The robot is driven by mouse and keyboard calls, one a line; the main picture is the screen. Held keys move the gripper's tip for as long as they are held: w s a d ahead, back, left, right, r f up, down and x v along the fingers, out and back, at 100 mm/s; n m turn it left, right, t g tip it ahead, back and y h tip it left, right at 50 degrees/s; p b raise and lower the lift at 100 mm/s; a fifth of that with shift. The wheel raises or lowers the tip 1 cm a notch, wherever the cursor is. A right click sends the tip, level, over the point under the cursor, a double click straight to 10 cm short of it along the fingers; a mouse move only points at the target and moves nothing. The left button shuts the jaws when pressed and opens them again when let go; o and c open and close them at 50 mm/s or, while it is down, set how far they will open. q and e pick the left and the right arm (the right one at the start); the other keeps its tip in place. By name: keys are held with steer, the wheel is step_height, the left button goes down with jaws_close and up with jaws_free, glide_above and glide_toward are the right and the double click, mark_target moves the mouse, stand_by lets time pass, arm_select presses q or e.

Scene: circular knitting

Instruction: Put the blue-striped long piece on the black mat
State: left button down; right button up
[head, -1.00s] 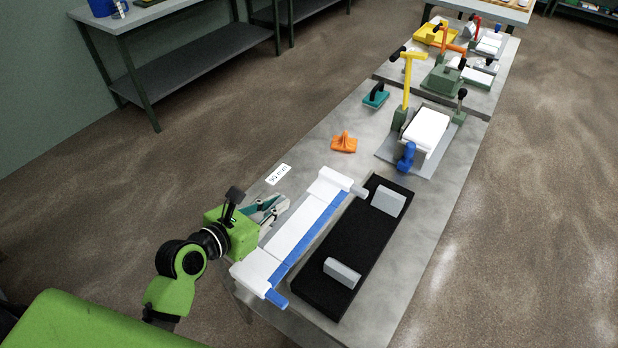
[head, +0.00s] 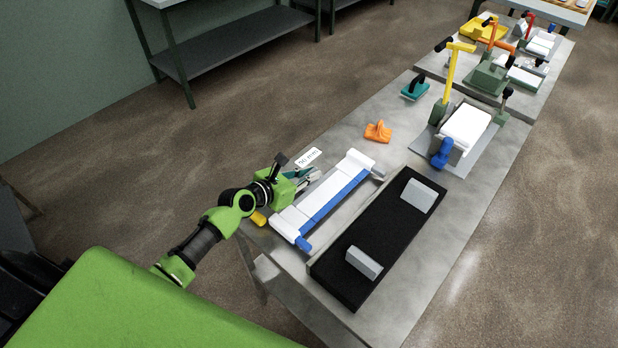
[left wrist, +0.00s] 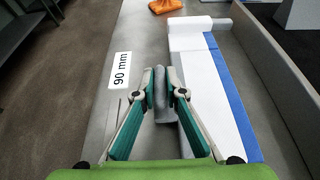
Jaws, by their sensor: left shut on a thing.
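The long piece (head: 310,209) is white with a blue stripe along its right side and raised white ends. In the head view it lies lengthwise to the left of the black mat (head: 366,242), apart from it. My left gripper (head: 313,176) is at the left side of the piece. In the left wrist view its teal fingers (left wrist: 162,90) are shut on a grey upright grip beside the white body (left wrist: 200,70). The join between grip and piece is hidden. Whether the piece touches the table cannot be told. My right gripper is not in view.
Two grey blocks (head: 416,196) (head: 363,263) stand on the mat. A label (head: 308,158) lies left of the piece. An orange tool (head: 378,131), a teal tool (head: 416,88) and a press with a yellow lever (head: 452,75) stand farther back on the table.

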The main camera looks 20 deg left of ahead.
arm_select(q)
steer(key=shift+w+f, duration=0.1)
steer(key=shift+f, duration=0.4)
steer(key=c, duration=2.5)
jaws_free()
steer(key=shift+f, duration=0.25)
steer(key=o, duration=0.4)
steer(key=shift+r, duration=0.15)
